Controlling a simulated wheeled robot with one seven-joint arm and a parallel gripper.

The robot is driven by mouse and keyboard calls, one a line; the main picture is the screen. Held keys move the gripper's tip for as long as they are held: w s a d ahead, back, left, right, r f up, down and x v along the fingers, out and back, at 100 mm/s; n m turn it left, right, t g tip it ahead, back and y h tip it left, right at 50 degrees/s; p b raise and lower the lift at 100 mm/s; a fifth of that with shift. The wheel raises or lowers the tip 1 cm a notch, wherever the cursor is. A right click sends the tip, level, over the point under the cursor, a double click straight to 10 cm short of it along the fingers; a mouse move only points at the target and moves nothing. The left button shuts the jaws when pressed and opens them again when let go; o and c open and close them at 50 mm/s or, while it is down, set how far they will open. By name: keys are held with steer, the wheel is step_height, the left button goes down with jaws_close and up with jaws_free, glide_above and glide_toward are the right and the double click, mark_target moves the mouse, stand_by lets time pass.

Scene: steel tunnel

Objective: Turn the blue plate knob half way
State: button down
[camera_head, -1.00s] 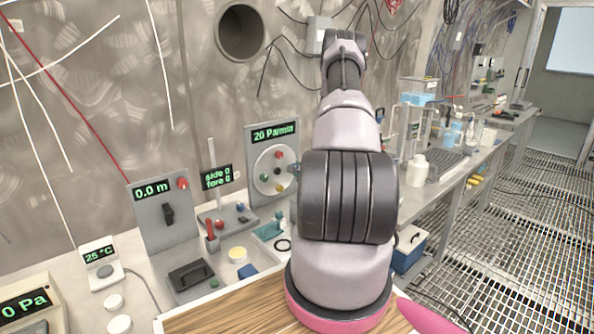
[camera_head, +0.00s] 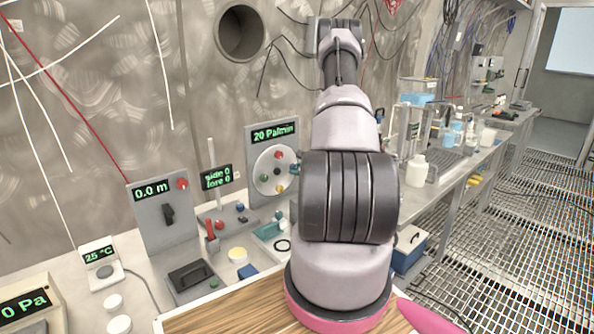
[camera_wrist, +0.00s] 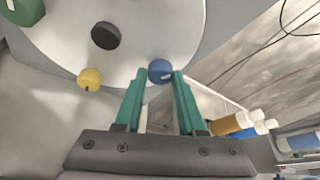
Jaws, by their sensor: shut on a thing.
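The round white plate (camera_head: 262,160) is on an upright grey panel with a "20 Pa/min" display. It carries red, green, yellow and black knobs. The blue plate knob (camera_wrist: 160,71) shows at the plate's edge in the wrist view, between the tips of my gripper's (camera_wrist: 160,78) teal fingers. The fingers are shut on the knob. In the head view my arm covers most of the gripper, and the blue knob is hard to make out at the plate's right edge. The yellow knob (camera_wrist: 90,79) and black centre knob (camera_wrist: 105,36) are left of the fingers.
A "0.0 m" panel (camera_head: 150,215) with a black lever and a "side 0 fore 0" display (camera_head: 216,177) stand left of the plate. In the wrist view, orange and white bottles (camera_wrist: 232,123) are to the right. A wooden board (camera_head: 225,313) is in front.

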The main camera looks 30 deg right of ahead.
steer(key=m+y, duration=0.1)
steer(key=m, duration=0.1)
steer(key=m+y, duration=0.2)
steer(key=m, duration=0.1)
steer(key=shift+d+g, duration=0.2)
steer(key=shift+g, duration=0.1)
steer(key=m+y, duration=0.3)
steer(key=m, duration=0.1)
steer(key=shift+d, duration=0.1)
steer(key=shift+y, duration=0.3)
stand_by(0.4)
steer(key=c, duration=0.5)
jaws_free()
steer(key=v, duration=1)
steer(key=shift+s, duration=0.35)
steer(key=shift+d+r, duration=0.1)
steer(key=shift+r, duration=0.05)
